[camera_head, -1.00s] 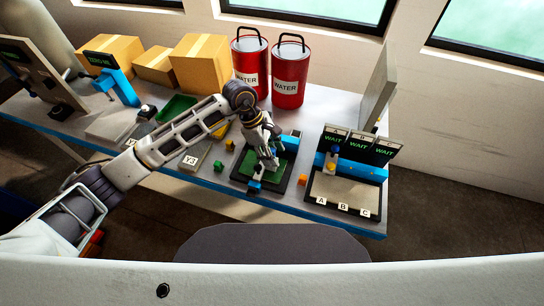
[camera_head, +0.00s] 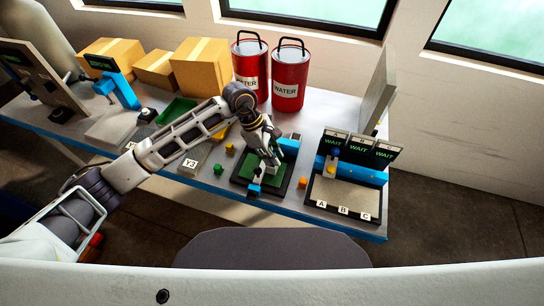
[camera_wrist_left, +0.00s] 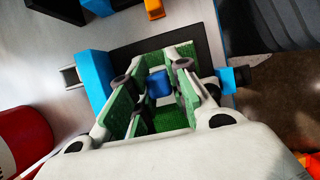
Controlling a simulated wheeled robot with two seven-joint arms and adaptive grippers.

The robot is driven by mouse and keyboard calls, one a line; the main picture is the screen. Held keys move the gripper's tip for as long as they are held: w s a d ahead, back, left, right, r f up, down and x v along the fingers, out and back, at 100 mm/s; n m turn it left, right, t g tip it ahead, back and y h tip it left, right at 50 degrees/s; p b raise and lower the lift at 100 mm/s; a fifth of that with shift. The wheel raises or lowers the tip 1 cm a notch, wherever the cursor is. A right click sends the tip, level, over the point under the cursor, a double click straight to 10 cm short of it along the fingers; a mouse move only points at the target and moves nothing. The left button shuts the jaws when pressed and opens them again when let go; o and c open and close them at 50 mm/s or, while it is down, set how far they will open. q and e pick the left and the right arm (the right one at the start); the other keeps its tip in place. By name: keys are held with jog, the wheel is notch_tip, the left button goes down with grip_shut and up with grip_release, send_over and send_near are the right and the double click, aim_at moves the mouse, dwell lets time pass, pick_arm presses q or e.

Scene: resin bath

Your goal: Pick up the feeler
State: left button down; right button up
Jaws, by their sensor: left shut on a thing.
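My left gripper (camera_head: 271,158) is over the green pad in the dark square tray (camera_head: 240,182) near the middle of the bench. In the left wrist view the left gripper (camera_wrist_left: 157,82) is shut on a small blue piece (camera_wrist_left: 159,85), which I take to be the feeler. The fingers hide most of it, and I cannot tell whether it touches the pad. My right gripper is in neither view.
A blue block (camera_head: 289,146) stands behind the tray. To the right is a station with WAIT screens (camera_head: 360,149) and a pale A-B-C plate (camera_head: 345,192). An orange cube (camera_head: 303,183) lies between them. Red water cans (camera_head: 290,80) and cardboard boxes (camera_head: 200,65) stand behind.

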pick_arm(q)
notch_tip(320, 180, up, 8)
jog(key=shift+r+b, duration=0.25)
jog(key=shift+b, duration=0.55)
jog(key=shift+r, duration=0.65)
jog(key=shift+f, duration=0.1)
